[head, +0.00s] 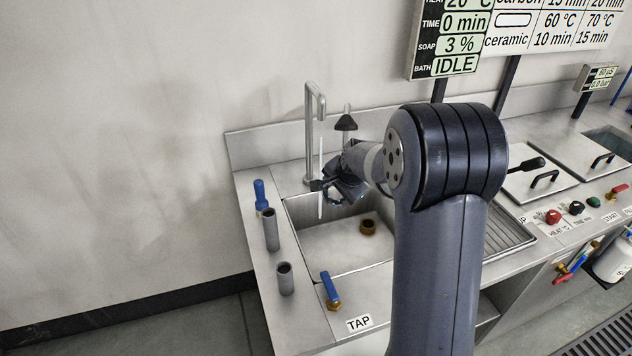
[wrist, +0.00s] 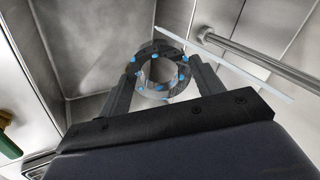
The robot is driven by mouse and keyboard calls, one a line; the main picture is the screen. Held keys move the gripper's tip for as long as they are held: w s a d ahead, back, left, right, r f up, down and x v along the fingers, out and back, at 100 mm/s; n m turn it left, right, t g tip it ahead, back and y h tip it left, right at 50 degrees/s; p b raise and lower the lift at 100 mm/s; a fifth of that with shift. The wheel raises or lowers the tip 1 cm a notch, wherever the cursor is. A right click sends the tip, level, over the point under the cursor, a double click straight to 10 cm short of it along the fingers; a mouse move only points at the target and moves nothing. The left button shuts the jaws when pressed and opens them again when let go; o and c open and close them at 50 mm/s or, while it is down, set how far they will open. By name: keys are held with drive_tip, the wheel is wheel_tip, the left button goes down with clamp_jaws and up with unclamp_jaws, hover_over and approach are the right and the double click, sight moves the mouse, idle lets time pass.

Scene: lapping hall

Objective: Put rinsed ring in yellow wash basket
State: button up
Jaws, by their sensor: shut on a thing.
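My gripper (head: 345,187) is over the sink, close to the tap spout (head: 310,130). In the wrist view its two fingers are shut on a ring (wrist: 146,50), one finger on each side. The ring is dark grey with a paler lower part and carries several bright blue spots. A thin white strip (head: 320,175), looking like running water, hangs below the spout beside my gripper. In the wrist view the strip (wrist: 225,65) passes close to the ring; I cannot tell whether it touches it. No yellow wash basket shows in either view.
The sink basin (head: 335,250) has a brown round drain piece (head: 368,227). Grey cylinders (head: 270,230) and a blue-handled valve (head: 330,290) stand on its rim. A ribbed drainboard (head: 508,232) and lidded baths (head: 540,182) lie to the right. The sign (head: 447,40) reads IDLE.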

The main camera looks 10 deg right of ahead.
drive_tip(key=shift+s+d+f+n+y, duration=0.3)
drive_tip(key=shift+s+f+n+y, duration=0.1)
drive_tip(key=shift+s+f+n, duration=0.35)
drive_tip(key=s+f+n+g+y, duration=0.4)
drive_tip(key=s+f+n, duration=0.2)
drive_tip(key=s+n, duration=0.2)
drive_tip(key=shift+s+n, duration=0.35)
drive_tip(key=shift+n, duration=0.7)
